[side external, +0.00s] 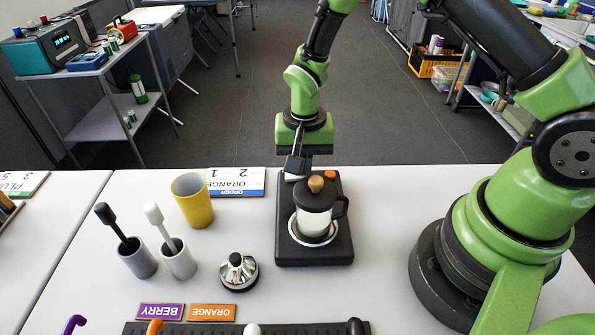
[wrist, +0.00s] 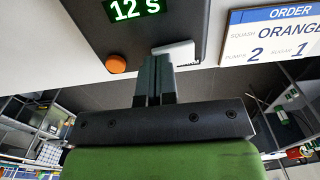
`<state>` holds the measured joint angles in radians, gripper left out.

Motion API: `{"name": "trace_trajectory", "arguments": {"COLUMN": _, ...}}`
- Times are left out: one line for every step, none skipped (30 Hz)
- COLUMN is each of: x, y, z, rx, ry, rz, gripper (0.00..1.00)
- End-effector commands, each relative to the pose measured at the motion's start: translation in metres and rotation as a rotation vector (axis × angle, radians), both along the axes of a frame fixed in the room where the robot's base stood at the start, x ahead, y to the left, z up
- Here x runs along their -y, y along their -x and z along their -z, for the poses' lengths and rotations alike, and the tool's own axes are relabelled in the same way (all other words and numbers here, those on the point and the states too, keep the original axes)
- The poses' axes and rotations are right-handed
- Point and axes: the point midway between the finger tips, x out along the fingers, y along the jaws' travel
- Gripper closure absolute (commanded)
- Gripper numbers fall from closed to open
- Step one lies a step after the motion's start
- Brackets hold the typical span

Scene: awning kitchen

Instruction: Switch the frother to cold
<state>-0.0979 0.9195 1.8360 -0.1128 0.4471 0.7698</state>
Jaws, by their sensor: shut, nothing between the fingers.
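The frother is a black base (side external: 284,245) carrying a white jug (side external: 313,221) with a black lid and wooden knob. An orange button (side external: 330,175) sits on its far edge and also shows in the wrist view (wrist: 116,63). A green display (wrist: 134,9) reads "12 S". A small white switch-like piece (wrist: 178,49) lies at the base's edge, partly hidden by my fingers; its setting is unreadable. My gripper (side external: 296,168) is shut and empty, pointing down at the frother's far edge; in the wrist view its fingertips (wrist: 156,60) overlap the white piece. I cannot tell whether they touch it.
An order card (side external: 236,182) lies left of the frother, near a yellow cup (side external: 193,200). Two holders (side external: 137,259) with dark and white tools stand further left. A silver cone-shaped piece (side external: 239,272) sits in front. My arm's base is at right.

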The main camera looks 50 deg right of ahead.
Motion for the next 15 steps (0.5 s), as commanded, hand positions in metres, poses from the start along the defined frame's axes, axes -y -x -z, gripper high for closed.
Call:
{"name": "trace_trajectory", "arguments": {"x": 0.0000, "y": 0.0000, "z": 0.0012, "rx": 0.000, "ry": 0.000, "rz": 0.000, "gripper": 1.00}}
{"name": "trace_trajectory", "arguments": {"x": 0.0000, "y": 0.0000, "z": 0.0018, "rx": 0.000, "ry": 0.000, "rz": 0.000, "gripper": 1.00}}
{"name": "trace_trajectory", "arguments": {"x": 0.0001, "y": -0.0001, "z": 0.0025, "rx": 0.000, "ry": 0.000, "rz": 0.000, "gripper": 1.00}}
{"name": "trace_trajectory", "arguments": {"x": 0.0000, "y": -0.0001, "z": 0.0032, "rx": 0.000, "ry": 0.000, "rz": 0.000, "gripper": 1.00}}
{"name": "trace_trajectory", "arguments": {"x": 0.0000, "y": -0.0001, "z": 0.0038, "rx": 0.000, "ry": 0.000, "rz": 0.000, "gripper": 1.00}}
{"name": "trace_trajectory", "arguments": {"x": 0.0000, "y": -0.0001, "z": 0.0046, "rx": 0.000, "ry": 0.000, "rz": 0.000, "gripper": 1.00}}
{"name": "trace_trajectory", "arguments": {"x": 0.0000, "y": -0.0001, "z": 0.0053, "rx": 0.000, "ry": 0.000, "rz": 0.000, "gripper": 1.00}}
{"name": "trace_trajectory", "arguments": {"x": 0.0000, "y": -0.0001, "z": 0.0055, "rx": 0.000, "ry": 0.000, "rz": 0.000, "gripper": 1.00}}
{"name": "trace_trajectory", "arguments": {"x": -0.0001, "y": -0.0002, "z": 0.0053, "rx": 0.000, "ry": 0.000, "rz": 0.000, "gripper": 1.00}}
{"name": "trace_trajectory", "arguments": {"x": -0.0001, "y": -0.0002, "z": 0.0053, "rx": 0.001, "ry": 0.001, "rz": 0.000, "gripper": 1.00}}
{"name": "trace_trajectory", "arguments": {"x": -0.0001, "y": -0.0002, "z": 0.0053, "rx": 0.001, "ry": 0.001, "rz": 0.000, "gripper": 1.00}}
{"name": "trace_trajectory", "arguments": {"x": 0.0000, "y": -0.0001, "z": 0.0053, "rx": 0.001, "ry": 0.001, "rz": 0.000, "gripper": 1.00}}
{"name": "trace_trajectory", "arguments": {"x": 0.0000, "y": -0.0001, "z": 0.0053, "rx": 0.000, "ry": 0.000, "rz": 0.000, "gripper": 1.00}}
{"name": "trace_trajectory", "arguments": {"x": 0.0000, "y": -0.0001, "z": 0.0053, "rx": 0.000, "ry": 0.000, "rz": 0.000, "gripper": 1.00}}
{"name": "trace_trajectory", "arguments": {"x": 0.0000, "y": -0.0001, "z": 0.0052, "rx": 0.000, "ry": 0.000, "rz": 0.000, "gripper": 1.00}}
